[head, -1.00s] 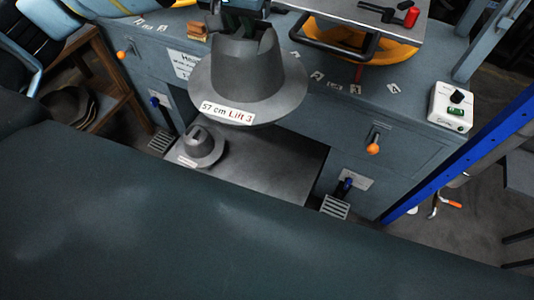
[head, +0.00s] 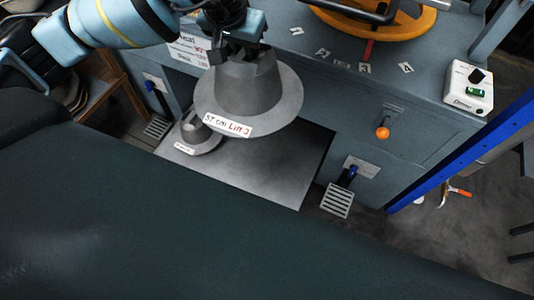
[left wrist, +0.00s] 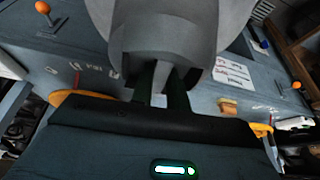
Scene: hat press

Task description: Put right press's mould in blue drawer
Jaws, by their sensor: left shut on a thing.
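The mould (head: 248,92) is a grey hat shape with a wide brim and a white label with red and black print. My left gripper (head: 238,52) is shut on its top and holds it in the air in front of the grey press bench. In the left wrist view the mould (left wrist: 150,30) fills the top middle, between and beyond the dark fingers (left wrist: 163,85). A smaller grey hat mould (head: 195,130) with a label sits below and behind it. I cannot make out a blue drawer. My right gripper is not in view.
A flat grey plate (head: 265,165) lies under the bench opening, mostly bare. The bench front has an orange-knobbed lever (head: 382,133) and a pedal grate (head: 337,200). A white control box (head: 468,88) stands on the right. A blue post (head: 465,155) rises at the right.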

